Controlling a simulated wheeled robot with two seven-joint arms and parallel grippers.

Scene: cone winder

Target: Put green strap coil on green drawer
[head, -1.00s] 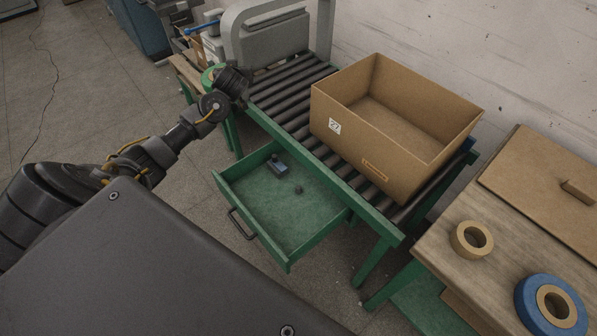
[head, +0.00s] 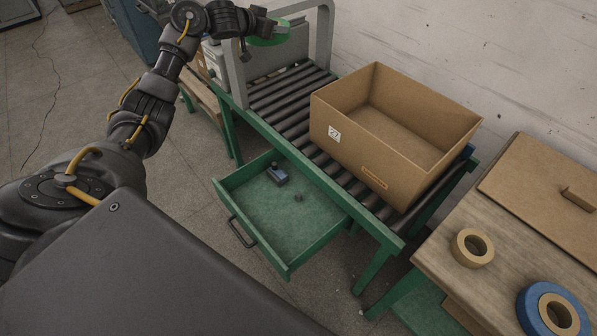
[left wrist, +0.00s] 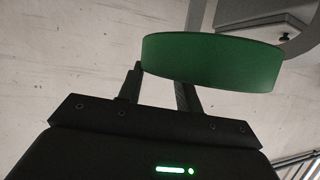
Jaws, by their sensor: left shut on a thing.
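The green strap coil (head: 268,36) is held in my left gripper (head: 262,24), raised above the back end of the roller conveyor near the grey arch. In the left wrist view the coil (left wrist: 212,62) shows edge-on, with the left gripper's fingers (left wrist: 160,88) shut on it. The green drawer (head: 252,232) is pulled out under the conveyor, below and to the right of the gripper. A small dark blue device and a small dark knob lie inside it. My right gripper is not in view.
An open cardboard box (head: 390,135) stands on the roller conveyor (head: 285,98). A grey arch (head: 331,40) rises at its back end. A wooden table (head: 470,225) at right bears a tan roll (head: 472,248) and a blue roll (head: 553,311). Most of the drawer floor is clear.

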